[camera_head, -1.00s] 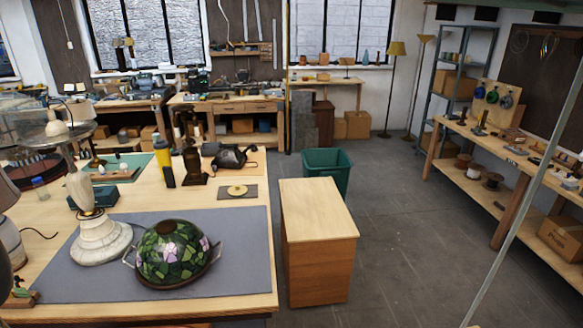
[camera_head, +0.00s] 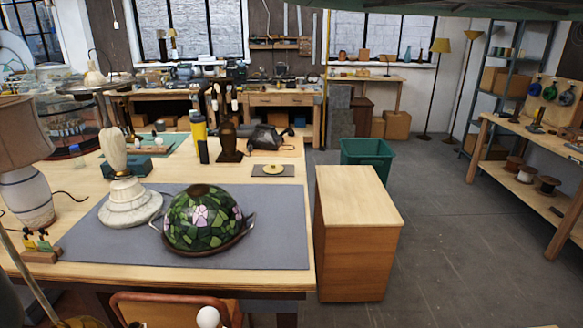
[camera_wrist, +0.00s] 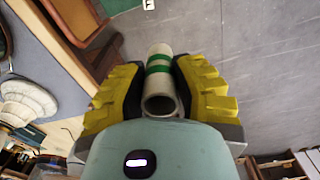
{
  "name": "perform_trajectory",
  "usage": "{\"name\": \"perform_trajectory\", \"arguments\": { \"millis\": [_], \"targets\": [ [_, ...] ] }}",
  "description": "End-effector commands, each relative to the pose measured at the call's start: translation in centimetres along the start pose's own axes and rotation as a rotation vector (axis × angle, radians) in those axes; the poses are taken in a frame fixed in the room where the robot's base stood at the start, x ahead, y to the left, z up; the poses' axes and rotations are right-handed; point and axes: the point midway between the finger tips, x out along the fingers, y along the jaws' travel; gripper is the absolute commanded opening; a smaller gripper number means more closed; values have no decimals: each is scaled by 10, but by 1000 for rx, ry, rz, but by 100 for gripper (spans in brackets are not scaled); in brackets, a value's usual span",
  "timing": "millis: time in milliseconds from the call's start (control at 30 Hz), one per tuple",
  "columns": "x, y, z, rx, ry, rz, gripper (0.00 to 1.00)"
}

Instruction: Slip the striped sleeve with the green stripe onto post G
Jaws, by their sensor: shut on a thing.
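In the wrist view, the striped sleeve (camera_wrist: 160,88) is a short cream tube with a green band around it. Its open near end faces the camera. My gripper (camera_wrist: 159,72), with yellow ridged fingers, is shut on the sleeve from both sides, above the floor. My gripper does not show in the head view. A small wooden block (camera_head: 41,257) with little yellow and dark green upright pieces stands at the table's left front. I cannot make out a letter G, so I cannot tell which post is G.
The worktable (camera_head: 120,272) carries a grey mat (camera_head: 275,235), a stained-glass shade (camera_head: 200,222), a white lamp base (camera_head: 130,205) and a lamp with a striped body (camera_head: 27,197). A wooden chair (camera_head: 170,308) stands at its front edge.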

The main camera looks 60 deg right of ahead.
Motion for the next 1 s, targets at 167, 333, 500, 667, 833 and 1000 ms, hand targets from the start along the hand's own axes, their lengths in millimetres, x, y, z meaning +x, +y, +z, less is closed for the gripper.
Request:
{"name": "perform_trajectory", "arguments": {
  "millis": [167,333,500,667,833,1000],
  "targets": [
    [51,-24,5,-116,-9,-3,12],
    [92,-51,17,-230,-14,-5,12],
    [136,-87,44,-379,-13,-6,12],
    [170,-124,80,-523,-12,-7,12],
    [190,-150,112,-631,-6,-4,12],
    [197,-162,125,-675,1,-1,12]
  ]
}}
